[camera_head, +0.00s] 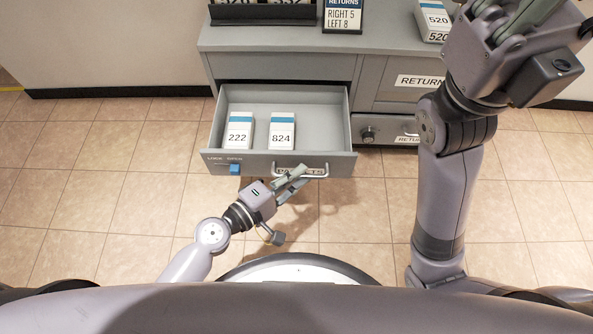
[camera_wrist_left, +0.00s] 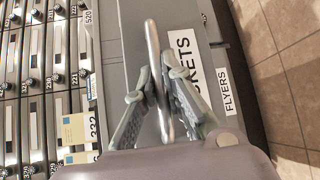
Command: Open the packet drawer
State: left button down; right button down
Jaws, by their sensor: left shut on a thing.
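The packet drawer (camera_head: 220,128) is pulled out of the grey cabinet and stands open in the head view. Two white packets with blue bands, 222 (camera_head: 238,132) and 824 (camera_head: 282,132), stand inside it. My left gripper (camera_head: 297,174) is shut on the drawer's metal handle (camera_head: 318,173). In the left wrist view the fingers (camera_wrist_left: 157,75) close around the handle bar (camera_wrist_left: 154,45), beside a partly hidden label ending in "KETS" (camera_wrist_left: 187,62).
The cabinet top (camera_head: 385,30) holds a RETURNS sign (camera_head: 343,15) and a packet marked 520 (camera_head: 435,20). A closed drawer with a dark knob (camera_head: 368,134) is right of the open one. The tiled floor (camera_head: 110,180) at the left is clear.

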pick_arm(q)
jog(key=c, duration=1.7)
grip_release()
jog(key=v, duration=1.2)
